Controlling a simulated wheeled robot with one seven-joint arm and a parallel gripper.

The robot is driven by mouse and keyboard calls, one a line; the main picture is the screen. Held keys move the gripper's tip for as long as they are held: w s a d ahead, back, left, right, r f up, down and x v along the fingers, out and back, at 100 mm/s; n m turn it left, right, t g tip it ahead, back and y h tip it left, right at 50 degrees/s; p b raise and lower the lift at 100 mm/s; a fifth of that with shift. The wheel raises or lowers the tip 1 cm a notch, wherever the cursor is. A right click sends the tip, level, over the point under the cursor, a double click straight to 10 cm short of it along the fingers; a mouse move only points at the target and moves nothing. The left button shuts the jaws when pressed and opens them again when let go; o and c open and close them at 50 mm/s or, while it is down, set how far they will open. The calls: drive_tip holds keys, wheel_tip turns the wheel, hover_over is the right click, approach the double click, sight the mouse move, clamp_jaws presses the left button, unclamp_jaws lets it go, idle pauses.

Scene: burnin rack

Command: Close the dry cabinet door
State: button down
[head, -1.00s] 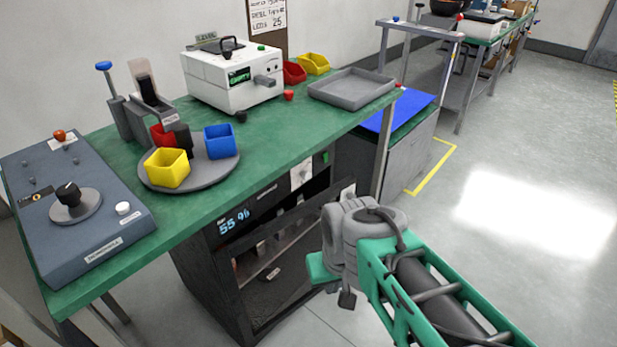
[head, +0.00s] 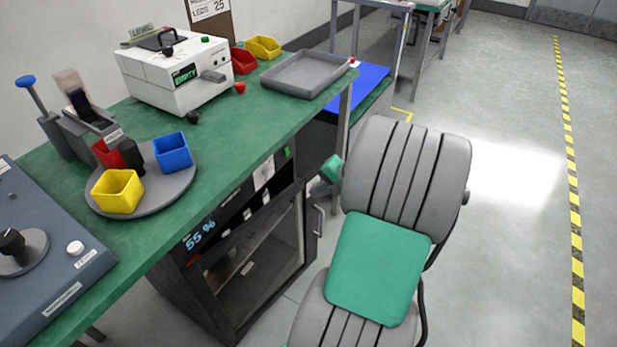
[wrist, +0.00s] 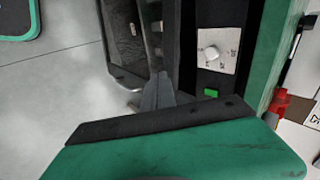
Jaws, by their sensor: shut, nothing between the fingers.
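The dark dry cabinet (head: 196,282) stands under the green bench, with a lit "55 %" display. Its framed glass door (head: 262,262) has a handle (head: 319,219) at its right side. In the wrist view the door (wrist: 122,40) is at the left, apparently ajar, with a narrow strip of the interior showing beside it. My gripper (wrist: 160,80) is shut and empty, its grey fingertips close to the door's edge and handle (wrist: 133,97); I cannot tell whether they touch. In the head view my arm hides the fingers.
The green bench (head: 240,140) overhangs the cabinet and carries a white machine (head: 172,75), a grey tray (head: 300,73) and coloured bins. Open floor (head: 505,270) lies to the right.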

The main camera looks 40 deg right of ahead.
drive_tip(key=s+d+m+t, duration=0.2)
drive_tip(key=d, duration=0.3)
drive_tip(key=b, duration=0.2)
approach(301, 185)
drive_tip(key=shift+m+h, duration=0.3)
drive_tip(key=x, duration=0.5)
drive_tip(key=shift+w+a+f, duration=0.1)
drive_tip(key=shift+w+f, duration=0.15)
drive_tip(key=shift+f, duration=0.05)
drive_tip(key=shift+w, duration=0.2)
drive_tip(key=shift+a, duration=0.1)
